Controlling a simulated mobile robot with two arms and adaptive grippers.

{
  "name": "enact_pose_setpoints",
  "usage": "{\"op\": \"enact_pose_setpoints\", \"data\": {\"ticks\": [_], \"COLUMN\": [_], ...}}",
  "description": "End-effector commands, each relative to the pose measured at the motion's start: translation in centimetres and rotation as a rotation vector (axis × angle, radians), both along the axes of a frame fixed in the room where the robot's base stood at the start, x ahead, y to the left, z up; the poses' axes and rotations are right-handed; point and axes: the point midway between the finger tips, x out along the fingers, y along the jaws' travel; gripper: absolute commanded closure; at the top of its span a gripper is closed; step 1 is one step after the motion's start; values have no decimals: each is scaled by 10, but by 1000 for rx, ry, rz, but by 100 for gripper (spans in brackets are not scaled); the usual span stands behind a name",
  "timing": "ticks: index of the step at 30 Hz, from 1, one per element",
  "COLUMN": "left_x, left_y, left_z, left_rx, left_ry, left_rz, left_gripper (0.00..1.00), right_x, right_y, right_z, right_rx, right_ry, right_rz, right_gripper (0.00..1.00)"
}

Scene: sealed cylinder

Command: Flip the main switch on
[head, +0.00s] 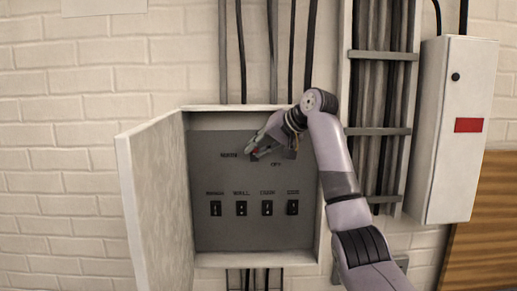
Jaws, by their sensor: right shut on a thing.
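An electrical box (188,215) hangs on the wall with its door swung open to the left. On its grey panel (220,180), a small red part of the main switch (257,154) shows between the fingers of my right gripper (253,153). The gripper is shut on this switch. An OFF label sits just below and to the right of it. The gripper hides most of the switch, so its exact position cannot be told. My left gripper is not in view.
A row of several small black switches (241,208) runs below on the panel. The open box door (158,200) stands out at left. A cable rack (380,131) and a white cabinet (452,130) with a red label are at right. Cables run above the box.

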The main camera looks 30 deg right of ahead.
Motion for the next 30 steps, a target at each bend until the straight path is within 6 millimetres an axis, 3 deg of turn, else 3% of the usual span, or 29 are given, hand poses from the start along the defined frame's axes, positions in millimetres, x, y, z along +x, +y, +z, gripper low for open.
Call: {"op": "enact_pose_setpoints", "data": {"ticks": [3,4,12,23,30], "left_x": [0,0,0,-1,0], "left_y": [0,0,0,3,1], "left_z": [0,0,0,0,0], "left_rx": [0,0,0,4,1], "left_ry": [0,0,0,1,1], "left_rz": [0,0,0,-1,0], "left_gripper": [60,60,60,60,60], "right_x": [0,0,0,-3,-36], "right_y": [0,0,0,-1,-9], "right_z": [6,5,3,4,27], "right_rx": [1,1,0,0,-2], "right_ry": [-15,-16,-9,-6,-10], "right_rz": [0,-1,0,0,-1], "right_gripper": [100,81,63,63,63]}}
